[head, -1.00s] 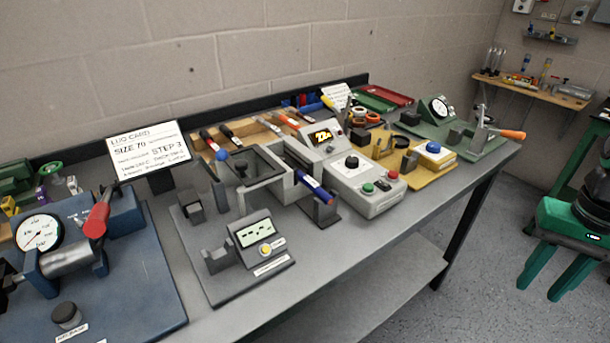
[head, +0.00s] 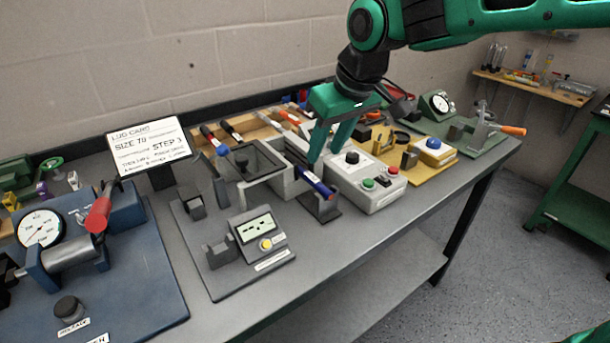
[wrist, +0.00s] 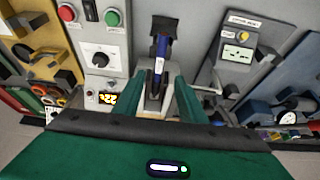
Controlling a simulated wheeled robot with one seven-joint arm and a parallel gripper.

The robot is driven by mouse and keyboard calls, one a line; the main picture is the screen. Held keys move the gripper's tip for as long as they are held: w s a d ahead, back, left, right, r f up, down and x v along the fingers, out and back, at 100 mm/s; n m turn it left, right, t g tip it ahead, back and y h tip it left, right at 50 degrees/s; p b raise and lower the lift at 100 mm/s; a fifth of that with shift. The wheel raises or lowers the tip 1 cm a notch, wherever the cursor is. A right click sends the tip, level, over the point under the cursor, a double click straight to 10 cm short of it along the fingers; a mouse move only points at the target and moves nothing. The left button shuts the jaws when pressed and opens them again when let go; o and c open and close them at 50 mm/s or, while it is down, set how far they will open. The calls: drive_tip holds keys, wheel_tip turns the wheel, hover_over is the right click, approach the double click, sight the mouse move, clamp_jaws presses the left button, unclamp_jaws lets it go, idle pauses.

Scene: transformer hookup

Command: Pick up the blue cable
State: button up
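The blue cable (head: 317,184) is a short dark blue rod with a pale band and a dark end. It rests in a dark stand in front of the grey box with the knob. My gripper (head: 326,154) points down over the cable's rear part. In the wrist view the cable (wrist: 160,50) appears between the two green fingers, and my gripper (wrist: 160,84) is open, with a gap on each side of it. Whether a finger touches the cable cannot be told. The cable's rear end is partly hidden by my gripper in the head view.
The grey control box (head: 365,182) with red and green buttons stands close to the right of the cable. A small meter plate (head: 253,240) lies in front to the left. A blue gauge rig (head: 70,250) fills the far left.

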sight(310, 175)
drive_tip(key=x, duration=0.4)
drive_tip(key=shift+w+a+f, duration=0.15)
drive_tip(key=shift+a+f, duration=0.15)
drive_tip(key=shift+w+x, duration=0.25)
drive_tip(key=shift+x, duration=1.2)
drive_tip(key=shift+w+x, duration=0.25)
drive_tip(key=shift+x, duration=1.25)
drive_tip(key=shift+r, duration=0.25)
clamp_jaws()
